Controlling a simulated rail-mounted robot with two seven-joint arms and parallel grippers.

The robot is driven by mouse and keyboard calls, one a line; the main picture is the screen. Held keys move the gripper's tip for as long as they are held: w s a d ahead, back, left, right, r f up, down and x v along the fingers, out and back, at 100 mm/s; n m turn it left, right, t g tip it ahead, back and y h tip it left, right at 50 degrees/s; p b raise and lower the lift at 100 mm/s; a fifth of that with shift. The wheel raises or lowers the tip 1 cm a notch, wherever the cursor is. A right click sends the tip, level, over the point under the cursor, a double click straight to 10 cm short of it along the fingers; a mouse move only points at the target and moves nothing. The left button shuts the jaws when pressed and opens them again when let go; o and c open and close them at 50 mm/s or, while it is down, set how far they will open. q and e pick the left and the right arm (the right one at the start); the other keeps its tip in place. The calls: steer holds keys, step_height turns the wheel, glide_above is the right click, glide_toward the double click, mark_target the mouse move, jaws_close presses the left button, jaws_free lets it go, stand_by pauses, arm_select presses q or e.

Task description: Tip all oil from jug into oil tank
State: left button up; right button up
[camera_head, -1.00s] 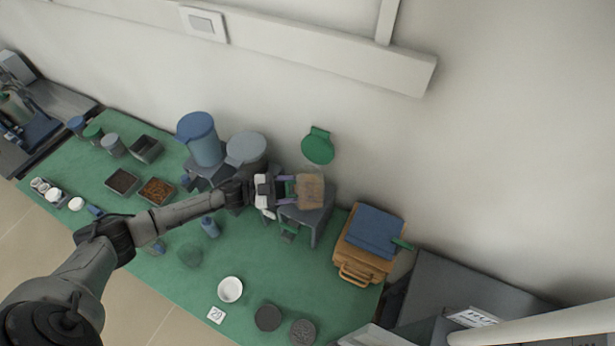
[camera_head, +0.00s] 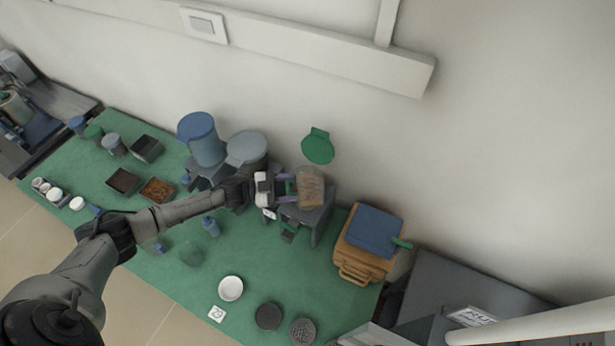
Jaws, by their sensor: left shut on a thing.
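My left gripper (camera_head: 286,187) reaches in from the left and is shut on a see-through jug (camera_head: 311,187) with brownish oil in it. The jug is held above a grey stand (camera_head: 318,226), beneath a round green lid (camera_head: 318,146) that stands open against the wall. The jug looks tilted. The oil tank is not clearly seen; the jug and gripper hide what lies under the lid, so I cannot tell whether oil is flowing. My right gripper is not in view.
A blue drum (camera_head: 200,139) and a grey drum (camera_head: 246,149) stand left of the gripper. An orange case with a blue top (camera_head: 368,240) is to the right. A white bowl (camera_head: 230,288) and dark round dishes (camera_head: 268,316) lie at the front of the green mat (camera_head: 205,275).

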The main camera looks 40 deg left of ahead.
arm_select(q)
steer(key=shift+r+n, duration=0.1)
steer(key=shift+n, duration=0.3)
stand_by(0.3)
steer(key=shift+w+a+r+n+p, duration=0.15)
steer(key=shift+r+n+p, duration=0.15)
steer(key=shift+p, duration=0.2)
steer(key=shift+n, duration=0.5)
stand_by(0.4)
steer(key=shift+a, duration=0.1)
stand_by(0.4)
steer(key=shift+w+d, duration=0.45)
steer(key=shift+d, duration=0.1)
steer(key=shift+a+r+p, duration=0.1)
steer(key=shift+a+p, duration=0.05)
steer(key=shift+p, duration=0.15)
